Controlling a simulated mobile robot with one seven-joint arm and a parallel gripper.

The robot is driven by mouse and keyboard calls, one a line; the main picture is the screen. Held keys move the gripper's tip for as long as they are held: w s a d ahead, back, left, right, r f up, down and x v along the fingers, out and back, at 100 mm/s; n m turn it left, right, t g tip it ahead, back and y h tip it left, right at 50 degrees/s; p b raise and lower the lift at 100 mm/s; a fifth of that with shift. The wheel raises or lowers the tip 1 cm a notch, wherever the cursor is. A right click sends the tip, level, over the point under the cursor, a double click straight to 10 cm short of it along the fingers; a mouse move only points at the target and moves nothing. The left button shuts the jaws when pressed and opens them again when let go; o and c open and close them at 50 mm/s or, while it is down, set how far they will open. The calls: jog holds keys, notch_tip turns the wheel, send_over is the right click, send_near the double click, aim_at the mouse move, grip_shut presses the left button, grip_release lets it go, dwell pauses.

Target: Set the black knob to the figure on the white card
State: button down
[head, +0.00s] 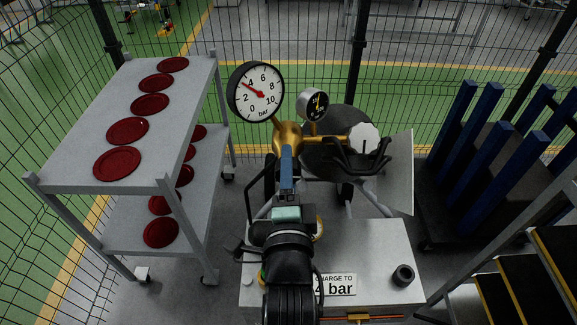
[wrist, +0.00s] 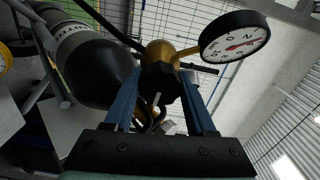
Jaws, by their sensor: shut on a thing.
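My gripper (wrist: 163,95) is shut on the black knob (wrist: 160,82), seen between the blue fingers in the wrist view. The knob sits on the brass regulator body (head: 288,137); in the head view my gripper (head: 287,150) hides it. The large round dial gauge (head: 269,84) is marked 0 to 10 bar. Its red needle points to the upper left, between 2 and 4 and nearer 4. The gauge also shows in the wrist view (wrist: 235,42).
A smaller gauge (head: 314,104) and a white handwheel (head: 364,138) stand right of the regulator. A grey shelf cart (head: 80,150) with red discs is at left. A small black round piece (head: 403,275) stands on the grey cart top (head: 385,245). Blue posts (head: 500,185) and steps are at right.

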dwell(0.4)
jog(key=shift+c, duration=1.1)
grip_release()
jog(key=shift+s+f+b, duration=0.15)
jog(key=shift+s+b, duration=0.15)
jog(key=shift+s, duration=0.3)
jog(key=s+b, duration=0.4)
jog(key=s, duration=0.7)
jog(key=shift+s, duration=0.4)
jog(key=shift+r, duration=0.2)
